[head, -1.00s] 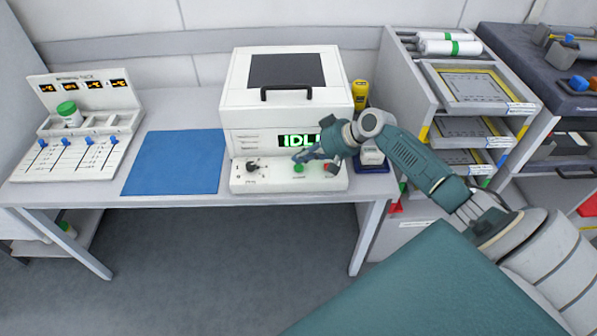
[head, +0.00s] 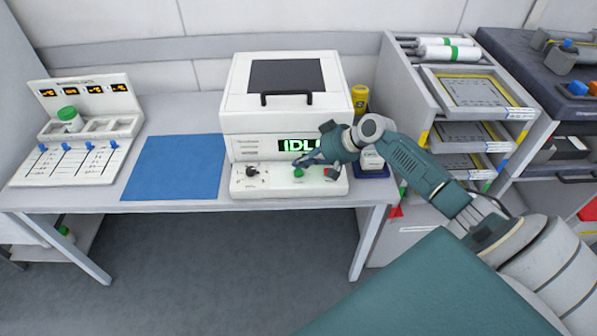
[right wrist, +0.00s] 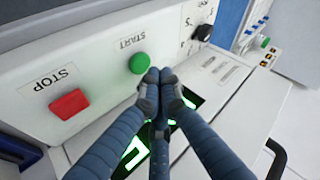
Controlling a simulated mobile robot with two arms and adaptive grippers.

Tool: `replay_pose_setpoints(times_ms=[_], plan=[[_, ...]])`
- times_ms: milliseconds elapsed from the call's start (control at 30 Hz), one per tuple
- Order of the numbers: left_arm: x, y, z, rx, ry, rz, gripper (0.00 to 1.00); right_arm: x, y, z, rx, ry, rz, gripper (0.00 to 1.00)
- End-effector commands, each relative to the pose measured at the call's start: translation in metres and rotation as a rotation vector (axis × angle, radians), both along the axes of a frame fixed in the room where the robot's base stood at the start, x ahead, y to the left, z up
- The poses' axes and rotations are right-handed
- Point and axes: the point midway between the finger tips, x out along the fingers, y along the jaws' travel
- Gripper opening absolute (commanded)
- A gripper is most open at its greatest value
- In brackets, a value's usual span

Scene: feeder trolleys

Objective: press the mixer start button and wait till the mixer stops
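The white mixer (head: 243,103) stands on the bench with its lid down, a dark panel on top and a black handle at the front. Its green display (head: 297,145) reads IDLE, partly covered by my right gripper. The green start button (head: 299,173) is on the front panel; in the right wrist view the start button (right wrist: 139,63) sits under the label START. The red stop button (right wrist: 69,104) is beside it. My right gripper (head: 310,160) has its fingers together, with the tips (right wrist: 158,76) close to the start button; contact cannot be told. My left gripper is not in view.
A blue mat (head: 175,167) lies left of the mixer. A weighing rack (head: 75,160) with a green-capped jar (head: 69,119) is at the far left. A yellow container (head: 360,96) stands right of the mixer. A tray shelf (head: 420,110) is further right.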

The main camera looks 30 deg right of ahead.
Motion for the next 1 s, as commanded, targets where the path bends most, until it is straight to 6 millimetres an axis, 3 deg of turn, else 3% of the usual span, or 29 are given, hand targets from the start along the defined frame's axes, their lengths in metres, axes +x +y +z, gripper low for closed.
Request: replay_pose_setpoints(times_ms=[1000], plan=[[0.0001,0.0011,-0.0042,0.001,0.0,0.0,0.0,-0.0001,0.0,-0.0085,0.0,0.0,0.0,0.0]])
